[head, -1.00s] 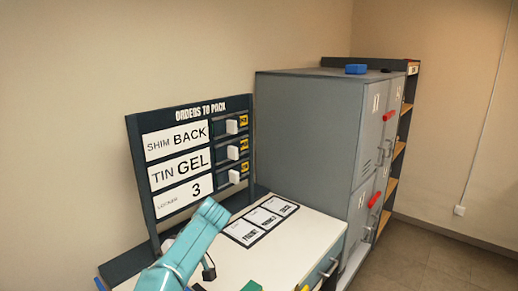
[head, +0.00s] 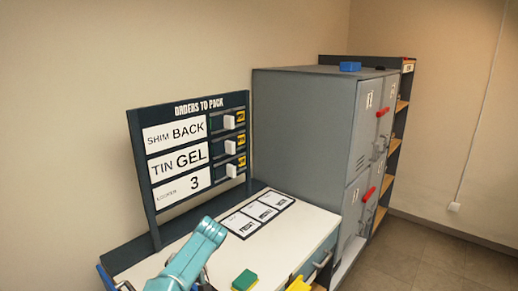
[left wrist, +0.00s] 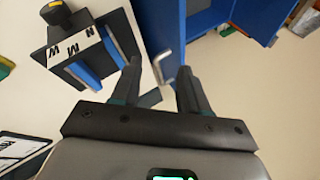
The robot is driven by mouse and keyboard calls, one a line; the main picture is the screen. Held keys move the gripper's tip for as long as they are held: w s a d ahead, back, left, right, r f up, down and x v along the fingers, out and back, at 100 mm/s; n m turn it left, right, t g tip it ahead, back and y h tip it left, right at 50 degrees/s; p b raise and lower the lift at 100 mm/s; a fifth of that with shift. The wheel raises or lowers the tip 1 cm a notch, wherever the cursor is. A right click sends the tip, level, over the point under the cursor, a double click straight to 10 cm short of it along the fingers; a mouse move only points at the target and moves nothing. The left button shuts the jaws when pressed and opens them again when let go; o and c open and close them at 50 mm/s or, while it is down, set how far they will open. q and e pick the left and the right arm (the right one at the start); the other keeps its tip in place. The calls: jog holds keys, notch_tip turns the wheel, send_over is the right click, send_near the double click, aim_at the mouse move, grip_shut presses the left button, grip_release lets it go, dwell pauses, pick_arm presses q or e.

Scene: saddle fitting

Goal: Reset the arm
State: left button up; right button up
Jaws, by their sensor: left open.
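My left arm (head: 190,260), teal, comes in at the bottom of the head view over the white bench (head: 300,240). Its gripper is mostly hidden there behind the arm and the picture's lower edge. In the left wrist view my left gripper (left wrist: 160,85) is open, with two dark fingers apart and nothing visibly held between them. Past its left finger is a dark block (left wrist: 62,32) with blue strips and a white label lettered W, M, N. Past the fingers is a blue panel (left wrist: 160,25) with a metal handle. My right gripper is in neither view.
An orders board (head: 190,150) reads SHIM BACK, TIN GEL, LOCKER 3. Grey lockers (head: 305,130) with red handles stand right of the bench, a blue block (head: 350,66) on top. A card mat (head: 257,215), a green block (head: 244,280) and a yellow thing (head: 299,284) are on or by the bench.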

pick_arm(q)
jog(key=s+d+f+m+h, duration=0.2)
jog(key=s+d+f, duration=0.1)
jog(key=f, duration=0.4)
jog(key=s+d+f+m+h, duration=0.2)
jog(key=s+f+h, duration=0.15)
jog(key=f, duration=0.35)
jog(key=s+d+f+m+h, duration=0.1)
jog(key=s+d+f+h, duration=0.2)
jog(key=f, duration=0.4)
jog(key=s+d+f+n+t+h, duration=0.1)
jog(key=s, duration=1.1)
jog(key=s+d+f+n+h, duration=0.1)
jog(key=s+d+f, duration=0.1)
jog(key=s, duration=1)
notch_tip(320, 180, down, 10)
jog(key=b, duration=1)
jog(key=shift+s+a+r, duration=0.15)
jog(key=shift+s, duration=0.25)
jog(key=shift+w, duration=0.15)
jog(key=shift+a, duration=0.1)
